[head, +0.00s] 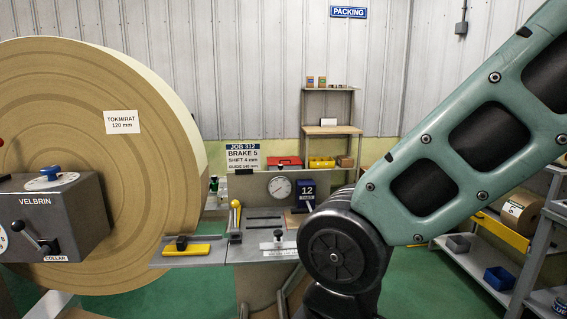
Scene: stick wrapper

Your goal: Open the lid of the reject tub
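I cannot pick out a tub marked as reject or its lid in the head view. My gripper is not in view. Only the links of my teal and black arm show, crossing the right half and hiding part of the bench and the floor behind.
A huge brown paper roll (60,120) fills the left, with a grey VELBRIN control box (75,215) before it. A grey bench (255,250) holds a dial gauge (280,187) and a blue counter (306,190). A shelf at right holds blue bins (499,278). Green floor shows between.

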